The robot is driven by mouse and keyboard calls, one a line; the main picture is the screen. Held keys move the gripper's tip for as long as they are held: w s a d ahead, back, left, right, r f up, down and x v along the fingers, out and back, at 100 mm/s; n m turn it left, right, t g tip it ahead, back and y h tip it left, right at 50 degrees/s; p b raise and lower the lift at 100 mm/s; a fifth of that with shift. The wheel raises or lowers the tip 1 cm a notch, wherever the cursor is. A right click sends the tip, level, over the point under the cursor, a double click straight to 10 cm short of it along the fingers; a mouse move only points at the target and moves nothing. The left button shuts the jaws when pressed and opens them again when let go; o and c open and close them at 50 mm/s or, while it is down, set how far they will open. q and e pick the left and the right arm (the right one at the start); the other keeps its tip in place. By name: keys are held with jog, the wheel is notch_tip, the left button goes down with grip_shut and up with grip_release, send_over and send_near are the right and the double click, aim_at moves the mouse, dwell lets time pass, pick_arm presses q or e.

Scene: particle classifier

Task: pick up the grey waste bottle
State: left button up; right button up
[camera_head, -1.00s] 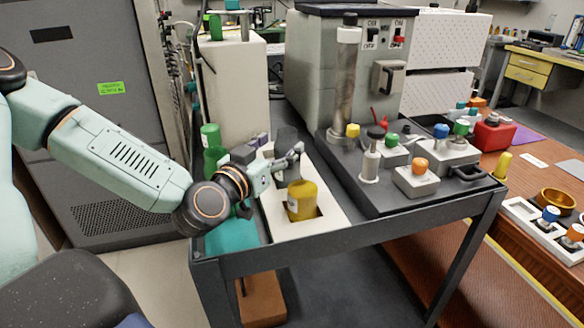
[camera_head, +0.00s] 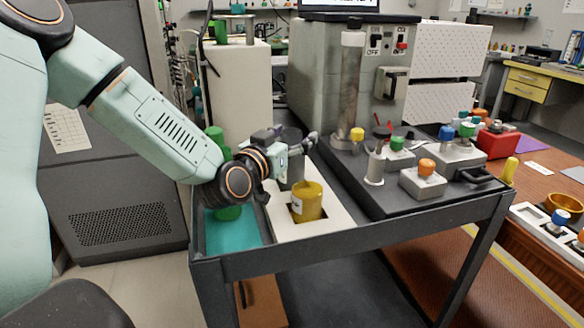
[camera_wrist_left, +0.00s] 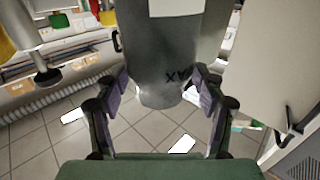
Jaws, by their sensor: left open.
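The grey waste bottle (camera_head: 295,171) stands in the white holder (camera_head: 337,220) on the cart, behind the yellow bottle (camera_head: 307,201), and is partly hidden by my left gripper. In the left wrist view the grey bottle (camera_wrist_left: 165,50) fills the upper middle, with a pale label and dark lettering. My left gripper (camera_head: 297,143) is at the bottle's upper part in the head view. Its fingers are open, one on either side of the bottle in the left wrist view (camera_wrist_left: 160,85). Contact with the bottle cannot be told. My right gripper is not in view.
A green bottle (camera_head: 216,138) stands left of the holder, close to my left wrist. A teal tray surface (camera_head: 230,236) lies at the cart's left. A dark station with a tall cylinder (camera_head: 350,85) and several coloured knobs stands to the right.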

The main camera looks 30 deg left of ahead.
pick_arm(q)
jog(key=shift+s+r, duration=0.15)
jog(key=shift+s, duration=0.1)
jog(key=c, duration=0.3)
jog(key=shift+w, duration=0.2)
jog(key=c, duration=0.5)
grip_shut()
